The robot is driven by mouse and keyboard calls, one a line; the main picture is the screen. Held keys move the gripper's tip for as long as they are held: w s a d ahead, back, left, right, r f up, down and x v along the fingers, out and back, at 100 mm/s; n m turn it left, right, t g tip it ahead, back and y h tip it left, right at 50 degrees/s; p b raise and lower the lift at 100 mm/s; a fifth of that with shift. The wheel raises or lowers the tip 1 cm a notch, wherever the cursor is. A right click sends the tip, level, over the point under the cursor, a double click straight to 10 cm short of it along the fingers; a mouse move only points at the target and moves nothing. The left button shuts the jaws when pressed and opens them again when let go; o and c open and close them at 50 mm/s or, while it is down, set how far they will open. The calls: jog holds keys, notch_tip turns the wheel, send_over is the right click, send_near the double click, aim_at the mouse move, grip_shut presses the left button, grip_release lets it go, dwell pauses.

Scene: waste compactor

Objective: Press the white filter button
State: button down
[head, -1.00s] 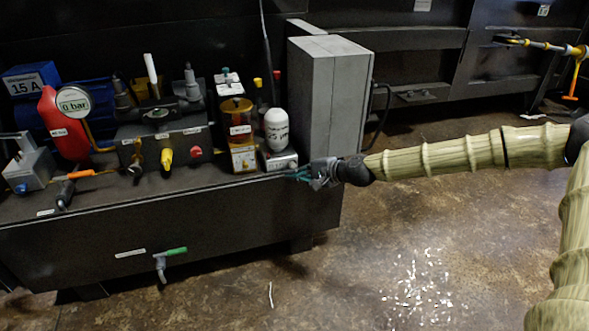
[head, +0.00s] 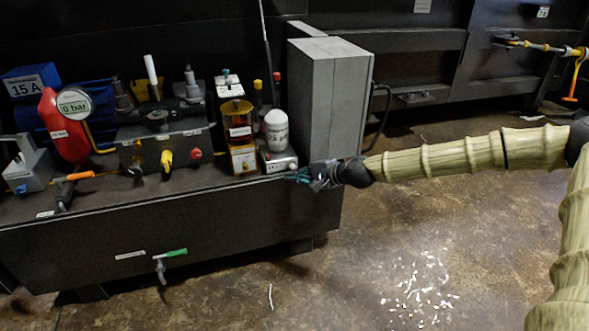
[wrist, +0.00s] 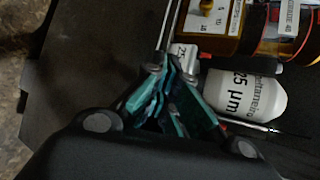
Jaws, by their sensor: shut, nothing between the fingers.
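The white filter (head: 276,130), a rounded bowl marked 25 µm, stands on a pale block (head: 284,163) at the right end of the bench. In the wrist view the filter (wrist: 245,93) lies to the right of the fingers, its label partly readable. I cannot clearly make out a separate button on it. My gripper (head: 291,178) is shut and empty, just in front of the block at the bench's front edge. In the wrist view its teal fingers (wrist: 172,78) come together near a small white labelled part (wrist: 183,52). Whether they touch it I cannot tell.
An amber container (head: 236,118) stands just left of the filter. A tall grey box (head: 330,95) stands behind and right of my gripper. A red bottle (head: 62,130) and a gauge (head: 74,103) are farther left. The floor in front of the bench is mostly open.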

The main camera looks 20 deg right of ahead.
jog(key=shift+w, duration=0.1)
dwell(0.3)
jog(key=shift+w, duration=0.35)
jog(key=shift+w+b, duration=0.45)
dwell(0.9)
jog(key=shift+s, duration=0.2)
jog(key=shift+s+p, duration=0.3)
jog(key=shift+s, duration=0.4)
jog(key=s+p, duration=0.1)
jog(key=s, duration=0.4)
jog(key=shift+d+p, duration=0.1)
jog(key=shift+p, duration=0.25)
dwell(0.7)
